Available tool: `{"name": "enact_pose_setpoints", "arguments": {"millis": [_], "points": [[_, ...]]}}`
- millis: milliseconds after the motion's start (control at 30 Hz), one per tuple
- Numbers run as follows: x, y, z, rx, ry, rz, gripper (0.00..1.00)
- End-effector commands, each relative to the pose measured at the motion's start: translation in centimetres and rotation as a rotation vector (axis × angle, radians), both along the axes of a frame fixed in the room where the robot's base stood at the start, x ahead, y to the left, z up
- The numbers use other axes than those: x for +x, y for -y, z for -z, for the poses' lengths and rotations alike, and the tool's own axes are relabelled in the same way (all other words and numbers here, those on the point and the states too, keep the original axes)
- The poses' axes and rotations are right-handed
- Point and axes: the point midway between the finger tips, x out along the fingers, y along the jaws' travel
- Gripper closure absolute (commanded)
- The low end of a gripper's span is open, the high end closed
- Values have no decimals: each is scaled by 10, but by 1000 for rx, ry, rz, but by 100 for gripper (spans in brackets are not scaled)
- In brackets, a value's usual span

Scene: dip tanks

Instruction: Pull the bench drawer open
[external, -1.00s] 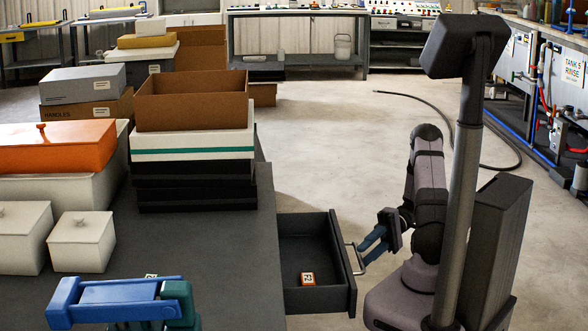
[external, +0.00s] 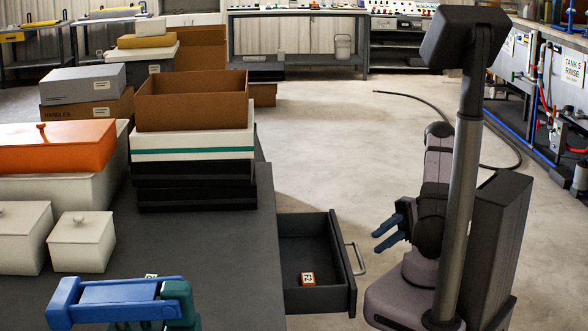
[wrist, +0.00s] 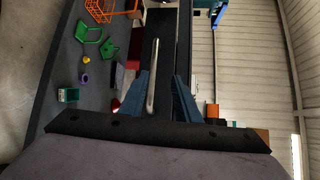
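The bench drawer (external: 318,298) is dark grey and stands pulled out from the right side of the bench (external: 230,270). Its metal bar handle (external: 358,258) is on the front and also shows in the wrist view (wrist: 153,78). A small orange and white block (external: 308,279) lies inside the drawer. My gripper (external: 382,234), with blue fingers, is open and empty. It is to the right of the handle and apart from it in the external view. In the wrist view the handle lies ahead, between the lines of the two fingers (wrist: 160,88).
Cardboard and black boxes (external: 192,105), an orange lidded box (external: 58,146) and white lidded boxes (external: 82,242) stand on the bench. A blue and green item (external: 125,300) is at its front. The floor (external: 330,130) beyond the drawer is clear apart from a black hose (external: 440,103).

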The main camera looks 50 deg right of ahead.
Motion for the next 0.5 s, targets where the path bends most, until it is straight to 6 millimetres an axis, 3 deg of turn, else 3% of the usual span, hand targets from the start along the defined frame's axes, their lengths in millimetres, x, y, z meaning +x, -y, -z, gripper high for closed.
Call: {"name": "enact_pose_setpoints", "arguments": {"millis": [33,100,233,367,500], "points": [[-7,9,-15,7,-4,49,70],[-17,19,-27,26,-11,115,70],[-40,24,-51,109,-37,255,70],[-51,16,-68,205,-63,417,70],[-46,-3,-62,233,-66,571,70]]}}
